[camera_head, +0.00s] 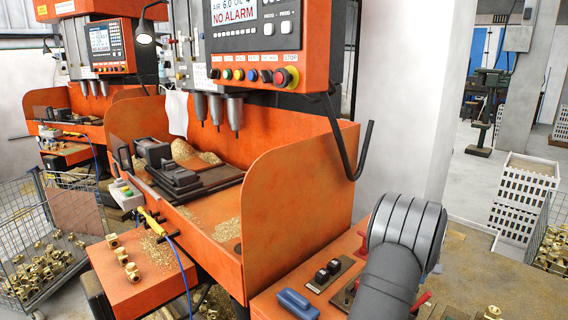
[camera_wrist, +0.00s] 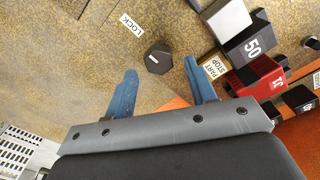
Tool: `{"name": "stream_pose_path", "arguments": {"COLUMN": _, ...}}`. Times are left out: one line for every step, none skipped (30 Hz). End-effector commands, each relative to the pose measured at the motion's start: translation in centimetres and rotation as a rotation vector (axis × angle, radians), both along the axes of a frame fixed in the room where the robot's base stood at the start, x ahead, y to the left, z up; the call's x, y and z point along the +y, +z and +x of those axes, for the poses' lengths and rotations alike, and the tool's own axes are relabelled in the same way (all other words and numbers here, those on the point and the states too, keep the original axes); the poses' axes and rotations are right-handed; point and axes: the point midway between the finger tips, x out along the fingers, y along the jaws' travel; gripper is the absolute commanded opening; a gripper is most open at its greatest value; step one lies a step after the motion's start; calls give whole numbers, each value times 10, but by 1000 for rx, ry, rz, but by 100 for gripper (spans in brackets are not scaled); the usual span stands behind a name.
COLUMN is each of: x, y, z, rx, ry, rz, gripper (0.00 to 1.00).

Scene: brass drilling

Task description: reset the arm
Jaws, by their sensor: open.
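My gripper (camera_wrist: 163,82) shows in the wrist view with its two blue fingers spread wide apart and nothing between them. A dark hexagonal knob (camera_wrist: 158,59) lies beyond the fingertips, on or above a speckled brown surface; I cannot tell how far below it is. In the head view my grey arm rises at the lower right, in front of the orange bench, and its jaws cannot be seen there.
The orange drilling machine (camera_head: 300,190) with a control panel (camera_head: 262,30) stands at centre. Brass parts (camera_head: 128,268) lie on its left shelf. A blue handle (camera_head: 298,303) and black switches (camera_head: 328,271) are near my arm. White crates (camera_head: 522,200) stand right. Blocks (camera_wrist: 245,60) crowd the wrist view's right.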

Motion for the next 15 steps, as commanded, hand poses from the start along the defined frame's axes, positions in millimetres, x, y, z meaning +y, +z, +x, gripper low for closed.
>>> {"name": "stream_pose_path", "arguments": {"x": 0, "y": 9, "z": 1, "rx": -4, "ry": 0, "rz": -2, "gripper": 51}}
{"name": "stream_pose_path", "arguments": {"x": 0, "y": 14, "z": 1, "rx": -4, "ry": 0, "rz": -2, "gripper": 51}}
{"name": "stream_pose_path", "arguments": {"x": 0, "y": 22, "z": 0, "rx": -4, "ry": 0, "rz": -2, "gripper": 51}}
{"name": "stream_pose_path", "arguments": {"x": 0, "y": 28, "z": 1, "rx": -4, "ry": 0, "rz": -3, "gripper": 51}}
{"name": "stream_pose_path", "arguments": {"x": 0, "y": 34, "z": 0, "rx": -4, "ry": 0, "rz": -2, "gripper": 51}}
{"name": "stream_pose_path", "arguments": {"x": 0, "y": 42, "z": 1, "rx": -4, "ry": 0, "rz": -3, "gripper": 51}}
{"name": "stream_pose_path", "arguments": {"x": 0, "y": 48, "z": 1, "rx": -4, "ry": 0, "rz": -3, "gripper": 51}}
{"name": "stream_pose_path", "arguments": {"x": 0, "y": 54, "z": 1, "rx": -4, "ry": 0, "rz": -3, "gripper": 51}}
{"name": "stream_pose_path", "arguments": {"x": 0, "y": 62, "z": 1, "rx": -4, "ry": 0, "rz": -3, "gripper": 51}}
{"name": "stream_pose_path", "arguments": {"x": 0, "y": 68, "z": 1, "rx": -4, "ry": 0, "rz": -3, "gripper": 51}}
{"name": "stream_pose_path", "arguments": {"x": 0, "y": 74, "z": 1, "rx": -5, "ry": 0, "rz": -3, "gripper": 51}}
{"name": "stream_pose_path", "arguments": {"x": 0, "y": 82, "z": 1, "rx": -4, "ry": 0, "rz": -2, "gripper": 51}}
{"name": "stream_pose_path", "arguments": {"x": 0, "y": 88, "z": 1, "rx": -4, "ry": 0, "rz": -3, "gripper": 51}}
{"name": "stream_pose_path", "arguments": {"x": 0, "y": 95, "z": 1, "rx": -5, "ry": 0, "rz": -3, "gripper": 51}}
{"name": "stream_pose_path", "arguments": {"x": 0, "y": 103, "z": 1, "rx": -5, "ry": 0, "rz": -3, "gripper": 51}}
